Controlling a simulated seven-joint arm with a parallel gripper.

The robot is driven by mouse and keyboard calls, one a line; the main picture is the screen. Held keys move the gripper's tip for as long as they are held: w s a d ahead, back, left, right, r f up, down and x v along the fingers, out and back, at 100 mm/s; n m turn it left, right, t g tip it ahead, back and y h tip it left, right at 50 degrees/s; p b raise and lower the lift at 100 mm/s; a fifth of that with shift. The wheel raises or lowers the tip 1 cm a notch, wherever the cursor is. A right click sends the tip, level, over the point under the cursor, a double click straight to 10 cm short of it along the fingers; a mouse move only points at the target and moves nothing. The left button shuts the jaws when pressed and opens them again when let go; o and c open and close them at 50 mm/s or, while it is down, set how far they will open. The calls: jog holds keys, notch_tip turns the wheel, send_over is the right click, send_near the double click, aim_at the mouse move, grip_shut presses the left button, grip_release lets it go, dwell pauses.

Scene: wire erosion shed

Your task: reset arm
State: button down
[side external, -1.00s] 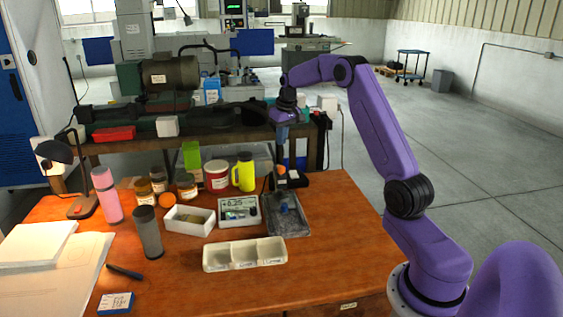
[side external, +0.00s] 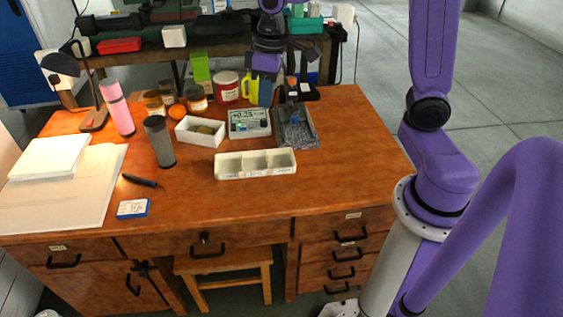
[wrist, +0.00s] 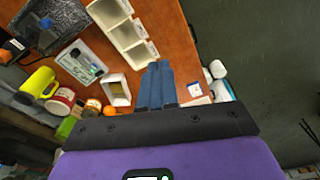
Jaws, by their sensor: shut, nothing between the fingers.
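My purple gripper (side external: 265,100) hangs over the back of the wooden desk (side external: 330,180) in the side external view, in front of the yellow mug (side external: 250,88). Its blue fingers (wrist: 156,78) are together and hold nothing in the wrist view. Below and in front of it are a small display unit (side external: 249,123) and a dark stone plate with a stand (side external: 296,130). A white three-compartment tray (side external: 256,164) lies nearer the front. It also shows in the wrist view (wrist: 122,30).
A white open box (side external: 200,131), several jars, an orange ball (side external: 177,112), a grey cylinder (side external: 159,142) and a pink bottle (side external: 117,107) crowd the left and back. A desk lamp (side external: 95,120) stands far left. The desk's front right is clear.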

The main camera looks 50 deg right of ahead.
jog(key=s+f+n, duration=0.1)
jog(key=s+n, duration=0.2)
jog(key=s, duration=0.8)
jog(key=s+a+f+n, duration=0.1)
jog(key=s+n, duration=0.3)
jog(key=s, duration=0.8)
jog(key=shift+a+f+g, duration=0.25)
jog(key=shift+f+g, duration=0.15)
jog(key=shift+f, duration=0.05)
